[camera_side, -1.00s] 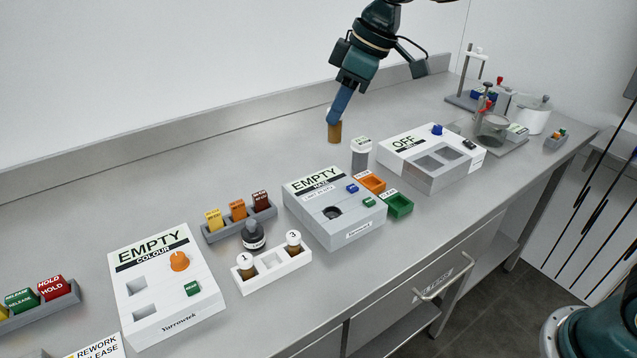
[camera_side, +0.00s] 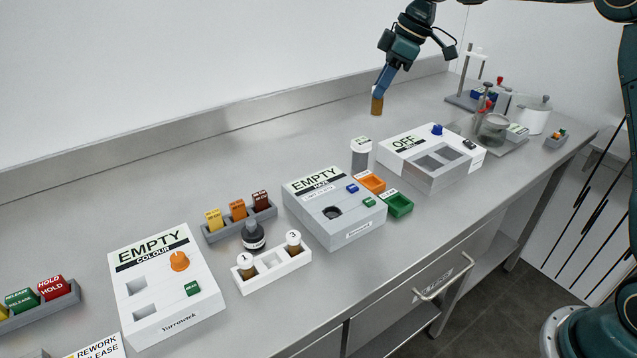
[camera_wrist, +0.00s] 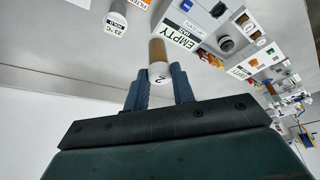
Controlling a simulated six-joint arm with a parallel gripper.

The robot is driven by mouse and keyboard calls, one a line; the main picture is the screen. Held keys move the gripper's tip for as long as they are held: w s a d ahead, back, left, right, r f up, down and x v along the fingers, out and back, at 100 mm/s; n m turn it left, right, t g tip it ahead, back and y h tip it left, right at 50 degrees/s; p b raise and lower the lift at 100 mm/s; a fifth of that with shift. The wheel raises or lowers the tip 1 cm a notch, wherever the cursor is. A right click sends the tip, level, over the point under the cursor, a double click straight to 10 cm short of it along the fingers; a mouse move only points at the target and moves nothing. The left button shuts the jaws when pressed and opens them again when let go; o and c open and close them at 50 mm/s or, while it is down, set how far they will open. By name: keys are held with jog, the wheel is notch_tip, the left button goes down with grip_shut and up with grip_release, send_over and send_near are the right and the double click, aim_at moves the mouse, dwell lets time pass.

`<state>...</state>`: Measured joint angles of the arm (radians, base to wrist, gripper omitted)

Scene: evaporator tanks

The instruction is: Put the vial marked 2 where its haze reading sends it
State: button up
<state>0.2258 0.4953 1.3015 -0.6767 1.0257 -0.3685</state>
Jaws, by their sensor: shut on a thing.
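My gripper (camera_side: 379,92) is shut on the vial marked 2 (camera_side: 377,105), an amber vial with a white cap. I hold it upright in the air above the back of the bench, behind the OFF unit. In the wrist view the vial (camera_wrist: 158,55) sits between my fingertips (camera_wrist: 160,84), with the 2 on its cap. The haze meter (camera_side: 325,212) reads EMPTY and its round well is open. Beside it are an orange tray (camera_side: 373,185) and a green tray (camera_side: 399,207). The white rack (camera_side: 272,270) holds vials 1 (camera_side: 246,267) and 3 (camera_side: 294,244), with its middle slot empty.
The colour meter (camera_side: 165,290), a dark bottle (camera_side: 253,236) and a tag holder (camera_side: 240,225) stand left. The back strip of bench is clear.

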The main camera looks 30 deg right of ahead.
notch_tip(320, 180, down, 16)
jog(key=d, duration=0.1)
jog(key=shift+d, duration=0.2)
dwell(0.6)
jog(key=shift+w, duration=0.1)
jog(key=shift+f, duration=2.1)
jog(key=shift+f, duration=0.1)
jog(key=o, duration=1)
